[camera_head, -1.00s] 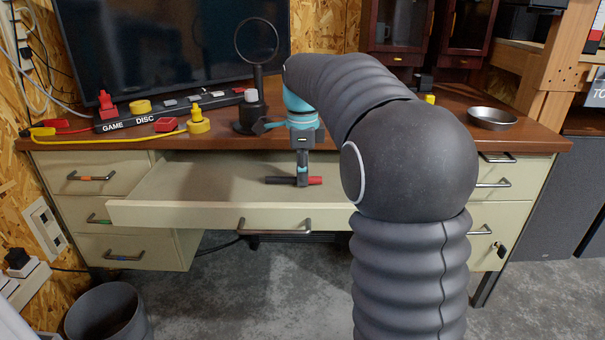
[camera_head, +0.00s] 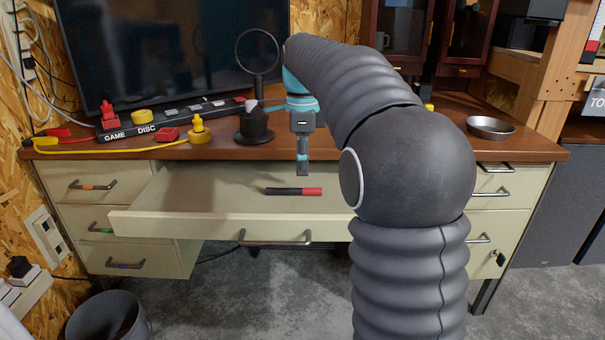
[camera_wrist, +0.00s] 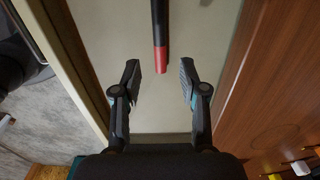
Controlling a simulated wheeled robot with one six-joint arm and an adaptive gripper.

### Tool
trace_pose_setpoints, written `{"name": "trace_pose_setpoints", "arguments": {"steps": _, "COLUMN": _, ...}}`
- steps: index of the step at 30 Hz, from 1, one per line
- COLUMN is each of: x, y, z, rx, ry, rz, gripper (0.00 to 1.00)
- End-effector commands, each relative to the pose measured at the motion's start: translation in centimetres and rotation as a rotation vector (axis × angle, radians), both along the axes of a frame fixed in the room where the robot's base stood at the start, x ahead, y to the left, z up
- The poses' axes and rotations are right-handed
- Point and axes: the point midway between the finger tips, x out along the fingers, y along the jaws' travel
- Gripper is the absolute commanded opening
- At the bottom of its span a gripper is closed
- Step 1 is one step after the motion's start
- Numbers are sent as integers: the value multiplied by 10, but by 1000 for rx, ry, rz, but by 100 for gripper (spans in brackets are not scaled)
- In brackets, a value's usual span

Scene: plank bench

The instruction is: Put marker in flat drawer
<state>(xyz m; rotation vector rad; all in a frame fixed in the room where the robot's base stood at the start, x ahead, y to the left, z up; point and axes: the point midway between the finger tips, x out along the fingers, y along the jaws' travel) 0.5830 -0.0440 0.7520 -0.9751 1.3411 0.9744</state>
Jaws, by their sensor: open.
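The marker (camera_head: 293,191), black with a red end, lies flat in the open flat drawer (camera_head: 230,224) under the desktop. In the wrist view the marker (camera_wrist: 160,38) runs down from the top edge with its red end toward my gripper. My gripper (camera_head: 303,172) is above the drawer, raised clear of the marker. In the wrist view my gripper (camera_wrist: 161,80) has its fingers spread wide with nothing between them, the red tip just ahead of the gap.
The brown desktop (camera_head: 365,150) holds a black power strip (camera_head: 160,120), a ring on a stand (camera_head: 258,50), a monitor (camera_head: 170,50) and a metal bowl (camera_head: 490,126). A dark bin (camera_head: 108,318) stands on the floor at left. The drawer is otherwise bare.

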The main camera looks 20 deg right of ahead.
Motion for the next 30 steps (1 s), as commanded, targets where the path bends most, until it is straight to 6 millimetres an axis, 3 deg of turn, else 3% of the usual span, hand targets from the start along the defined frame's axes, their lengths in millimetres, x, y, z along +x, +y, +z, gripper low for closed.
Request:
{"name": "trace_pose_setpoints", "arguments": {"steps": 3, "x": 1, "y": 0, "z": 26, "rx": 0, "ry": -2, "rz": 0, "gripper": 43}}
{"name": "trace_pose_setpoints", "arguments": {"steps": 9, "x": 0, "y": 0, "z": 51, "rx": 0, "ry": -1, "rz": 0, "gripper": 43}}
{"name": "trace_pose_setpoints", "arguments": {"steps": 20, "x": -4, "y": 1, "z": 60, "rx": -1, "ry": -6, "rz": 23, "gripper": 43}}
{"name": "trace_pose_setpoints", "arguments": {"steps": 23, "x": -18, "y": 4, "z": 62, "rx": -4, "ry": -28, "rz": 108, "gripper": 43}}
{"name": "trace_pose_setpoints", "arguments": {"steps": 30, "x": -85, "y": 18, "z": 57, "rx": -47, "ry": -136, "rz": 530, "gripper": 43}}
